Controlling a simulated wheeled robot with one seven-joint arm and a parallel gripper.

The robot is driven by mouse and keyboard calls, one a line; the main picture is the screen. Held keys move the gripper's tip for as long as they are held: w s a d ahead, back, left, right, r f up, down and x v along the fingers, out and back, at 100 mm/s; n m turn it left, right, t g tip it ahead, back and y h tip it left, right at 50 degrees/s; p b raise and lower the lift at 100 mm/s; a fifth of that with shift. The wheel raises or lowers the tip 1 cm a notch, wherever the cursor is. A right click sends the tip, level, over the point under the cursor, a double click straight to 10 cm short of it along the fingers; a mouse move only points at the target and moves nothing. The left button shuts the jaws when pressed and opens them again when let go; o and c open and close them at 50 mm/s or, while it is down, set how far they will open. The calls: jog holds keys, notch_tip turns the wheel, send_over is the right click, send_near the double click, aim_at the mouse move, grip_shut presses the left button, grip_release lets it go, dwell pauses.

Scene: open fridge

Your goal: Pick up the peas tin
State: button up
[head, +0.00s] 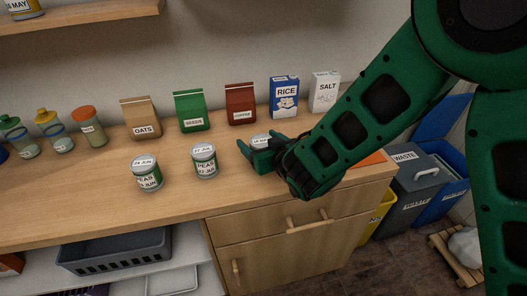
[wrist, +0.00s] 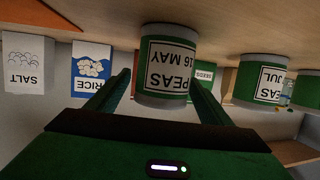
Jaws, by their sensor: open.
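Three peas tins with white and green labels stand on the wooden counter. The rightmost peas tin (head: 260,141), mostly hidden by my gripper (head: 257,153) in the head view, reads "16 MAY" in the wrist view (wrist: 167,62). My gripper is open, its two fingers (wrist: 162,97) reaching towards either side of this tin. I cannot tell whether they touch it. A middle peas tin (head: 204,161) stands to its left and also shows in the wrist view (wrist: 262,80). The left peas tin (head: 146,173) stands farther left.
Along the wall stand oats (head: 141,118), a green packet (head: 191,111), a red packet (head: 241,104), a rice box (head: 284,97) and a salt box (head: 324,92). Lidded jars (head: 89,127) stand at left. The wrist view is upside down. Bins (head: 417,180) stand beyond the counter's right edge.

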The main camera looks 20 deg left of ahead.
jog(key=shift+x, duration=0.95)
jog(key=shift+w, duration=0.1)
jog(key=c, duration=1.5)
jog(key=shift+r, duration=0.6)
jog(key=s+a+r, duration=0.7)
jog(key=s+r, duration=0.2)
jog(key=r, duration=0.1)
jog(key=shift+a, duration=0.35)
